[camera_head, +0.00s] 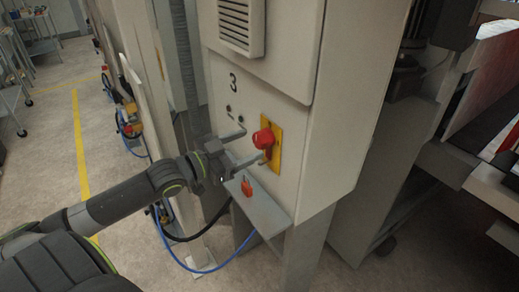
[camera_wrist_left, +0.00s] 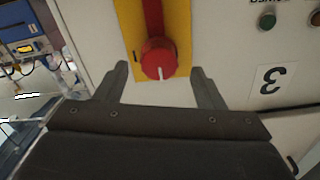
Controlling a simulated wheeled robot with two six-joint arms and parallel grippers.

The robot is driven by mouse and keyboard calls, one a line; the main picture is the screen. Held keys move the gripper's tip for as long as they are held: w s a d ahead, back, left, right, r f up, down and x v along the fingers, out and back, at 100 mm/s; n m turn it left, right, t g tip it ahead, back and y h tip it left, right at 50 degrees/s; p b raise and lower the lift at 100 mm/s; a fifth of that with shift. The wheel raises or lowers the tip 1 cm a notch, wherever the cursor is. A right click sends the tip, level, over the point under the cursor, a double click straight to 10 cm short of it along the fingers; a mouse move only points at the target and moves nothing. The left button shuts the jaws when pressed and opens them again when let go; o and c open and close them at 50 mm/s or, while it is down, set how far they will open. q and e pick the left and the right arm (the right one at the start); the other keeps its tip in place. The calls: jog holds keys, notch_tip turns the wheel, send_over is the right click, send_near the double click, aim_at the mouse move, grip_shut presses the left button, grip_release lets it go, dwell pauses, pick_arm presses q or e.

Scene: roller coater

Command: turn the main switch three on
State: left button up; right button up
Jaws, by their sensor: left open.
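The main switch three is a round red knob (camera_head: 263,138) on a yellow plate (camera_head: 276,150), on the front of a pale cabinet marked "3". In the left wrist view the red knob (camera_wrist_left: 158,58) shows a white mark at its lower edge, and its yellow plate (camera_wrist_left: 180,25) is behind it. My left gripper (camera_head: 252,148) is open at the knob. In the left wrist view the fingers of my left gripper (camera_wrist_left: 161,75) stand on either side of the knob, with visible gaps. Contact cannot be made out. My right gripper is not in view.
Small buttons (camera_wrist_left: 267,20) are near the "3". A blue cable (camera_head: 208,271) hangs below. Open floor (camera_head: 50,130) lies to the left.

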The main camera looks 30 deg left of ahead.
aim_at(257, 143)
pick_arm(q)
jog(key=shift+b+x, duration=0.65)
jog(key=shift+x, duration=1.65)
jog(key=shift+s, duration=0.1)
jog(key=shift+c, duration=0.4)
jog(key=c, duration=0.9)
jog(key=shift+f+m+b, duration=0.2)
jog(key=shift+m+b, duration=0.8)
jog(key=shift+b, duration=0.25)
jog(key=m+b, duration=0.8)
jog(key=b, duration=0.1)
jog(key=shift+d+f+m+b, duration=0.1)
jog(key=shift+m+b, duration=0.25)
jog(key=shift+m, duration=0.05)
jog(key=m+b, duration=0.2)
jog(key=m, duration=0.1)
jog(key=shift+m, duration=0.3)
jog(key=shift+m+b, duration=0.8)
jog(key=shift+m, duration=1)
